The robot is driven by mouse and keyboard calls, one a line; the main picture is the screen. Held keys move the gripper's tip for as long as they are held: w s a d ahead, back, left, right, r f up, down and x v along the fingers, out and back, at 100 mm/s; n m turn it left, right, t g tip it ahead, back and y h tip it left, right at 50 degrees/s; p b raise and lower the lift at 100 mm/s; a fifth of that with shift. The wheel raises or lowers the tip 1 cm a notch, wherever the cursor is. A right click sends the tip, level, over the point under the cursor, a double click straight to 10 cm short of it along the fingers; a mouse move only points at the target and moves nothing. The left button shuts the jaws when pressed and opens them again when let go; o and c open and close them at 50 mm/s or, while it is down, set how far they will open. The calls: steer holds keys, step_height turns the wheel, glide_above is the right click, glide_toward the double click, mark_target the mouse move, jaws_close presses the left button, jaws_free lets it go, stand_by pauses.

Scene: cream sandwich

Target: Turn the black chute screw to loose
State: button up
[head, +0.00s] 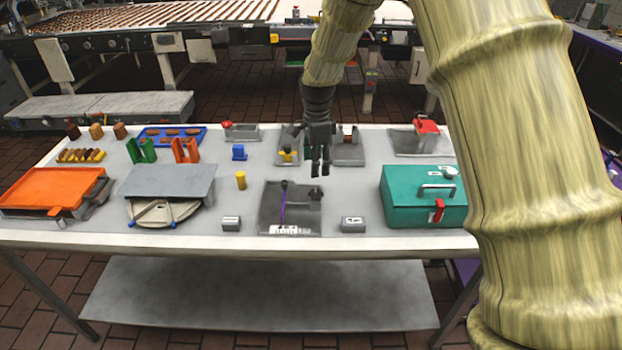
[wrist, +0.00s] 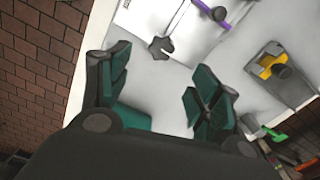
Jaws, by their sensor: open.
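A grey chute tray (head: 270,210) with a purple strip (head: 283,207) sits at the front middle of the table. A black lobed knob (head: 315,193) is at its right side, and a round black knob (head: 284,184) tops the strip. I cannot tell for certain which is the chute screw. The wrist view shows the lobed knob (wrist: 161,48) beyond my fingertips and the round knob (wrist: 219,14) on the purple strip. My gripper (head: 320,173) is open and empty, above the table just behind the tray; its spread fingers show in the wrist view (wrist: 163,85).
A teal box (head: 405,210) with a handle stands to the right. Small labelled blocks (head: 352,224) (head: 231,223) flank the tray. A yellow cylinder (head: 241,181) stands to the left. Grey bins, one with a yellow part (head: 287,154), line the back.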

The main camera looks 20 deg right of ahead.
mark_target(315, 193)
step_height(315, 193, down, 11)
steer(key=p, duration=0.3)
steer(key=shift+w+r, duration=0.1)
steer(key=shift+r, duration=0.1)
stand_by(0.3)
steer(key=c, duration=1)
